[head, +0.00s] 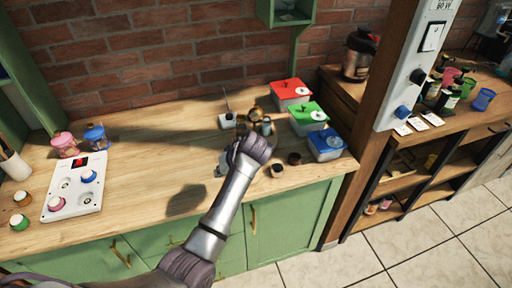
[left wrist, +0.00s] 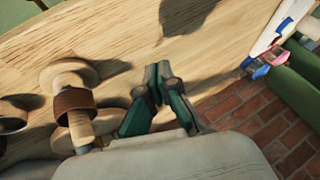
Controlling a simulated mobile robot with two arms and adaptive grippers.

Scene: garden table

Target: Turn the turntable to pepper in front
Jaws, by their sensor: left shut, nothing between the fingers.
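My left gripper (left wrist: 157,75) is shut and empty, its dark green fingers together above the wooden table in the left wrist view. In the head view its wrist hides part of a cluster of small jars (head: 254,114) at the middle of the table. The turntable itself is not clearly visible; the arm and jars cover that spot. In the left wrist view a round wooden piece with a brown band (left wrist: 75,100) stands left of the fingers, apart from them. I cannot tell which jar is pepper. My right gripper is not in view.
Red (head: 290,92), green (head: 308,118) and blue (head: 326,146) boxes stand right of the jars. Two small dark round pieces (head: 277,170) lie near the front edge. A white panel with knobs (head: 75,190) lies at left. The table between is clear.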

